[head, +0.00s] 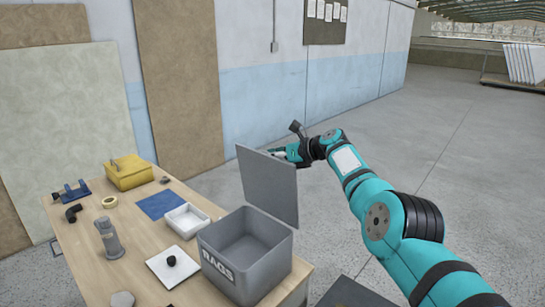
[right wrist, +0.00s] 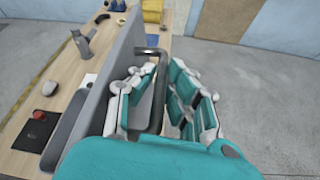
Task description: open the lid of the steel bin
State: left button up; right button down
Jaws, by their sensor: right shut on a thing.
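The grey steel bin (head: 222,272), marked RAGS, stands at the near right end of the wooden table. Its inside is visible and looks empty. Its flat grey lid (head: 268,188) stands about upright on the bin's far right side; it also shows edge-on in the right wrist view (right wrist: 108,82). My right gripper (head: 280,153) is behind the lid, partly hidden by it. In the right wrist view my right gripper (right wrist: 158,98) is shut on the lid's bar handle (right wrist: 152,51). My left gripper is not in view.
On the table (head: 92,245) are a white tray (head: 186,219), a white tile (head: 170,268) with a black knob, a grey upright tool (head: 109,240), a blue sheet (head: 161,204) and a yellow box (head: 129,172). Open floor (head: 420,150) lies to the right.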

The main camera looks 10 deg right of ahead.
jog(key=c, duration=1.6)
grip_release()
jog(key=shift+f, duration=0.1)
jog(key=shift+c, duration=0.2)
jog(key=shift+s, duration=0.1)
jog(key=shift+d+r, duration=0.15)
jog(key=shift+r, duration=0.05)
jog(key=shift+s+d+r, duration=0.15)
jog(key=shift+s+d, duration=0.1)
jog(key=shift+d, duration=0.05)
jog(key=shift+s+d+r, duration=0.15)
jog(key=shift+s+d, duration=0.1)
jog(key=shift+s, duration=0.25)
jog(key=v, duration=0.9)
jog(key=shift+s+d+r, duration=0.15)
jog(key=shift+s+d, duration=0.05)
jog(key=shift+s, duration=0.05)
